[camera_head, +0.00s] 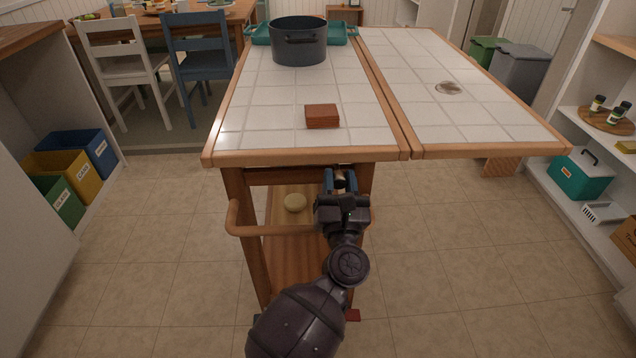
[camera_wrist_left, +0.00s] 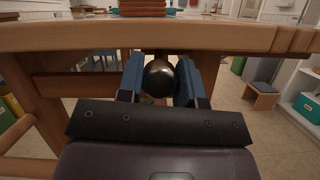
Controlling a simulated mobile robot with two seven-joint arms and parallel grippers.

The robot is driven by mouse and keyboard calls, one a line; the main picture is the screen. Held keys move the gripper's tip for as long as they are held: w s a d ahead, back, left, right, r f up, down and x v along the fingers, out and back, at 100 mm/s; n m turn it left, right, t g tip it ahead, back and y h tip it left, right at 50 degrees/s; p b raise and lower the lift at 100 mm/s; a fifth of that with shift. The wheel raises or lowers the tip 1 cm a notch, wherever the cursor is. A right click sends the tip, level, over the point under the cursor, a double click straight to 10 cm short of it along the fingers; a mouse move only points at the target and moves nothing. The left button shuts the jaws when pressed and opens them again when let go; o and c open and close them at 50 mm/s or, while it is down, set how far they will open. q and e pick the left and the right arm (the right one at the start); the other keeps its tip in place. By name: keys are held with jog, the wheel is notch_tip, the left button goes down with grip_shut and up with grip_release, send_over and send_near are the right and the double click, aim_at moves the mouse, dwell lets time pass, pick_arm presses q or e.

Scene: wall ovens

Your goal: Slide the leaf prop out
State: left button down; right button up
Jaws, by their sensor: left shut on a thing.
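The kitchen cart has a white tiled top (camera_head: 270,120) with a wooden rim, and a tiled leaf (camera_head: 470,110) lies level along its right side with a narrow seam between. A dark round knob (camera_wrist_left: 158,78), apparently the end of the leaf prop, sits just under the top's front edge. My left gripper (camera_head: 341,180) is below that edge, with its blue fingers on both sides of the knob, shut on it. It also shows in the left wrist view (camera_wrist_left: 160,80). The rest of the prop is hidden under the top. My right gripper is not in view.
A reddish-brown block (camera_head: 322,116) lies on the top near its front edge. A dark pot (camera_head: 299,42) stands in front of a teal tray at the back. A wooden rail (camera_head: 280,231) crosses the cart's front below my gripper. The floor in front is clear.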

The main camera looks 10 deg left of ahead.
pick_arm(q)
jog(key=d, duration=0.2)
jog(key=w+d+b, duration=0.1)
jog(key=d, duration=0.1)
jog(key=shift+w+d, duration=0.1)
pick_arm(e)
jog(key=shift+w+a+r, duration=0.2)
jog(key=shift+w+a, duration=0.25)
pick_arm(q)
jog(key=c, duration=1.1)
grip_release()
jog(key=o, duration=0.3)
jog(key=shift+d, duration=0.15)
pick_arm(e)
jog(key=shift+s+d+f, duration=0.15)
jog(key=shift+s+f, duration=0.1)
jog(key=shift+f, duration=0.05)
